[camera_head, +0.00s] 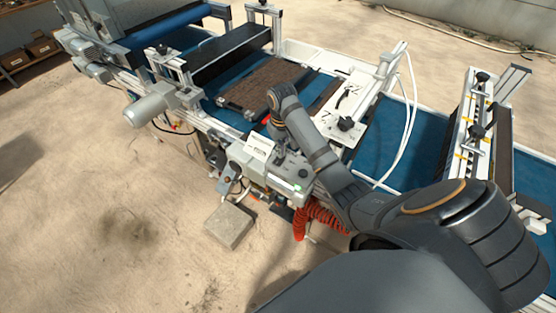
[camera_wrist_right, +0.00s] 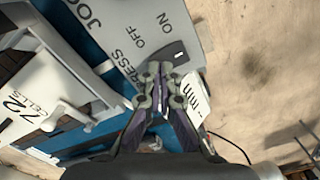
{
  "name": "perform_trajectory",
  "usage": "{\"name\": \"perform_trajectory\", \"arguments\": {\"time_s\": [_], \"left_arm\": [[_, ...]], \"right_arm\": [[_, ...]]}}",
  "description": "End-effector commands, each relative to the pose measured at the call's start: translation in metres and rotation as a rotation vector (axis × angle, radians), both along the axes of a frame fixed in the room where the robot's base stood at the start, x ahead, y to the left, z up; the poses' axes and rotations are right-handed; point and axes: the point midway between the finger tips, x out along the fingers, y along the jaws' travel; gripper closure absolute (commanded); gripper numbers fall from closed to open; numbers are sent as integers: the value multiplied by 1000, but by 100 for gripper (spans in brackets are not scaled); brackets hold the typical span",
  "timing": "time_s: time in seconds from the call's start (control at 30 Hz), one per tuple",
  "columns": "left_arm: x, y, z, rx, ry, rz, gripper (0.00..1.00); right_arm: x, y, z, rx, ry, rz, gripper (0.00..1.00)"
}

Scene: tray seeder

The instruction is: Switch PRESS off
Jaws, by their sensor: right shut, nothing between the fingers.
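The grey control box (camera_head: 268,176) stands at the front side of the tray seeder. My left gripper is not in view.
The blue conveyor belt (camera_head: 376,140) runs behind the box, with a soil-filled tray (camera_head: 262,82) on it. A white label plate (camera_head: 258,147) stands by the box. A coiled orange hose (camera_head: 318,218) hangs below. Sandy ground in front is mostly open.

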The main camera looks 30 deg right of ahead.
Motion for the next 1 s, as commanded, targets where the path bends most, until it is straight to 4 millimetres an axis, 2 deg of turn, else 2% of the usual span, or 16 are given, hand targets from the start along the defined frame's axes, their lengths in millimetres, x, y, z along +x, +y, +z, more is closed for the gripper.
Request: {"name": "perform_trajectory", "arguments": {"time_s": [1.0], "left_arm": [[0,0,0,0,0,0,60]], "right_arm": [[-1,0,-12,0,3,0,100]]}}
